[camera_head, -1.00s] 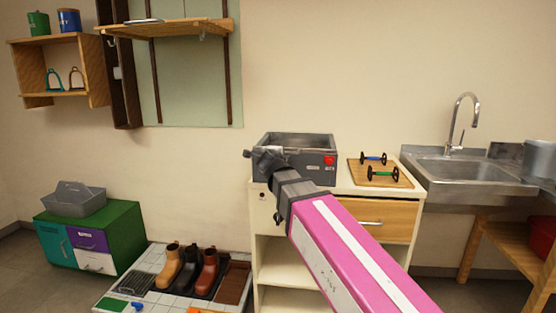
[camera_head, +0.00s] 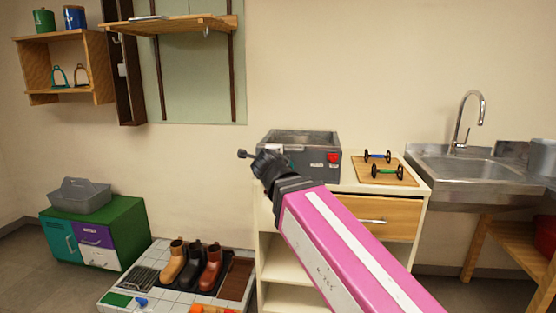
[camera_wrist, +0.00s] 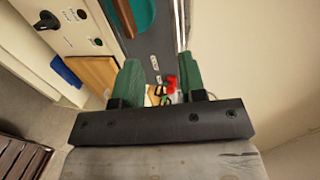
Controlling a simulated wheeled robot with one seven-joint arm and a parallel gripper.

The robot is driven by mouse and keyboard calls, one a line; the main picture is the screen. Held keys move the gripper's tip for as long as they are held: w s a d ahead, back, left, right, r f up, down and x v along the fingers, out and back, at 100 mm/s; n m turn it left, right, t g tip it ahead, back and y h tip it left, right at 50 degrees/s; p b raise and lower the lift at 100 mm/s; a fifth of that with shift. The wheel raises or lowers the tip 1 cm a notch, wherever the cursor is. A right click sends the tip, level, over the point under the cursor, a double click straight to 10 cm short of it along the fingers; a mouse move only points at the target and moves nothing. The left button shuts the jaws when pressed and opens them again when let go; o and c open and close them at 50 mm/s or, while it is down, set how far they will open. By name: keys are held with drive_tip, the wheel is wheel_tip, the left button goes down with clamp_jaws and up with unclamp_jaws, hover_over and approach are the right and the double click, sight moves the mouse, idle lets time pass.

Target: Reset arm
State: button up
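My arm is pink with a white stripe and reaches up from the lower right in the head view. Its dark end, my gripper (camera_head: 262,160), is in front of the left side of the grey basin; the fingers are hard to make out there. In the wrist view my gripper (camera_wrist: 160,78) shows two green fingers standing apart with a clear gap. Nothing is held between them; the red and pale things seen past the tips are in the background.
A grey basin (camera_head: 318,148) and a wooden board (camera_head: 400,177) with two small dumbbell-shaped things top the cream cabinet. A metal sink (camera_head: 470,168) is at right. Boots (camera_head: 192,266) stand on a tiled platform at lower left. A wooden shelf (camera_head: 170,25) hangs above.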

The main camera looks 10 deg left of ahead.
drive_tip(key=w+d+f+n+g+h, duration=0.15)
drive_tip(key=d+f+n+g, duration=0.25)
drive_tip(key=d+f, duration=0.6)
drive_tip(key=w+d+f+n+g+h, duration=0.15)
drive_tip(key=d+f+n+g, duration=0.4)
drive_tip(key=f, duration=0.75)
drive_tip(key=s+d+f+n+g+y, duration=0.1)
drive_tip(key=s+d+f+n+g, duration=0.2)
drive_tip(key=d+f, duration=0.4)
drive_tip(key=s+d+f+n+g+y, duration=0.2)
drive_tip(key=s+d+f+n, duration=0.3)
drive_tip(key=f, duration=0.9)
drive_tip(key=s+d+g, duration=0.1)
drive_tip(key=s+d, duration=0.1)
drive_tip(key=shift+s+d+n+y, duration=0.15)
drive_tip(key=shift+d+n+y, duration=0.15)
drive_tip(key=shift+d+n, duration=0.1)
